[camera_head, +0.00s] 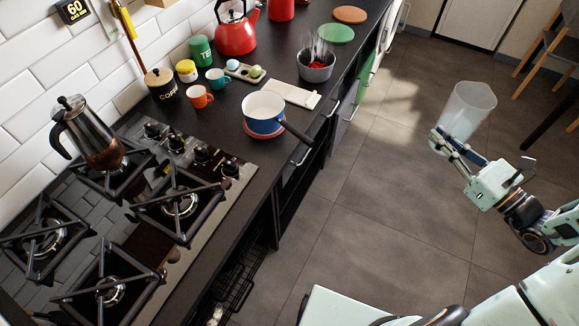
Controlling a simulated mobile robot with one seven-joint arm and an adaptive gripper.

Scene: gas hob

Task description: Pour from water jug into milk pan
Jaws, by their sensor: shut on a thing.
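A clear water jug (466,112) is held in my gripper (440,142) at the right, out over the floor and well away from the counter. The jug is slightly tilted, and I cannot tell how much water is in it. My gripper is shut on its lower left side.
The gas hob (185,205) with a moka pot (92,135) is at the left. A red kettle (237,32) stands behind. Open floor separates jug and counter.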

